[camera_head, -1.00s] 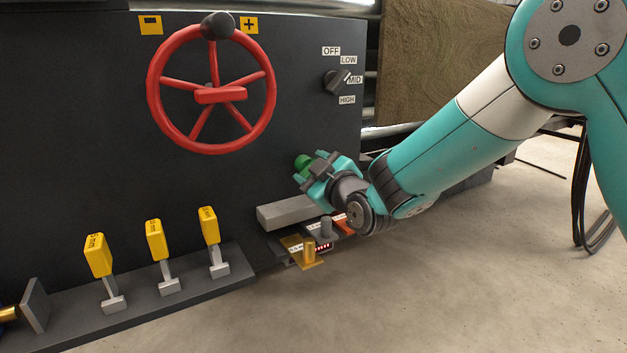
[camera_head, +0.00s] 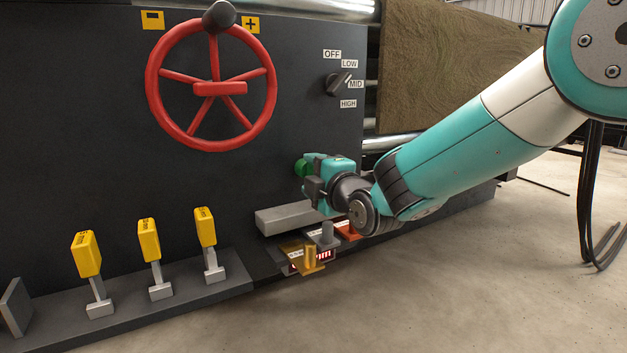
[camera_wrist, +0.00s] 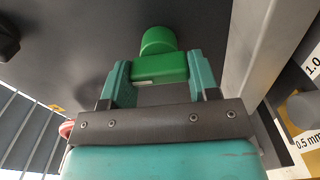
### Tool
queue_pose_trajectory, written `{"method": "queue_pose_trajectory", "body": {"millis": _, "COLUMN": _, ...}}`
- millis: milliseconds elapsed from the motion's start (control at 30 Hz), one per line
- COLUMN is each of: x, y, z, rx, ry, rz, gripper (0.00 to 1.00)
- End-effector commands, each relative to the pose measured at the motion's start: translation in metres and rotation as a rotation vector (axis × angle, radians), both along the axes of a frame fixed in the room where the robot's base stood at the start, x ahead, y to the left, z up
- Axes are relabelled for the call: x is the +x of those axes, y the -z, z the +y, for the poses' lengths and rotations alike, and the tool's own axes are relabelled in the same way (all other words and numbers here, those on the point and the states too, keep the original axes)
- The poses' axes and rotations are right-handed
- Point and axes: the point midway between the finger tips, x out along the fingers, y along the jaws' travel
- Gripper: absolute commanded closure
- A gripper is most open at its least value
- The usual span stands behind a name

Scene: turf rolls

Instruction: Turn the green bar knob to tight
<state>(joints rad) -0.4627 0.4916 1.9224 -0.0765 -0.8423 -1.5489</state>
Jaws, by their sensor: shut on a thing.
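The green bar knob (camera_wrist: 160,66) sits on the dark panel. In the wrist view its bar lies between my two teal fingers and its round green part shows beyond them. In the head view only a bit of the green knob (camera_head: 300,168) shows at the left of my gripper (camera_head: 312,180), which hides the rest. My gripper (camera_wrist: 161,80) is shut on the knob's bar. Any marking for tight is hidden or out of view.
A red handwheel (camera_head: 220,88) and a black selector knob (camera_head: 337,84) are above on the panel. A grey block (camera_head: 290,216) and tabs with gauge labels lie just below my gripper. Several yellow-handled levers (camera_head: 149,240) stand at lower left.

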Motion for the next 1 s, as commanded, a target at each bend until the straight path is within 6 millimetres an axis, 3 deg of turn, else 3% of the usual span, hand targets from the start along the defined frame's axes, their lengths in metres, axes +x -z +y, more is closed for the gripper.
{"method": "queue_pose_trajectory", "body": {"millis": 767, "x": -0.0011, "y": 0.0015, "z": 0.0013, "rx": -0.085, "ry": -0.003, "rz": -0.045, "gripper": 0.68}}
{"method": "queue_pose_trajectory", "body": {"millis": 800, "x": -0.0010, "y": 0.0015, "z": 0.0012, "rx": -0.085, "ry": -0.003, "rz": -0.045, "gripper": 0.36}}
{"method": "queue_pose_trajectory", "body": {"millis": 867, "x": -0.0009, "y": 0.0014, "z": 0.0010, "rx": -0.084, "ry": -0.003, "rz": -0.044, "gripper": 0.22}}
{"method": "queue_pose_trajectory", "body": {"millis": 1000, "x": -0.0005, "y": 0.0010, "z": 0.0005, "rx": -0.084, "ry": -0.001, "rz": -0.045, "gripper": 0.19}}
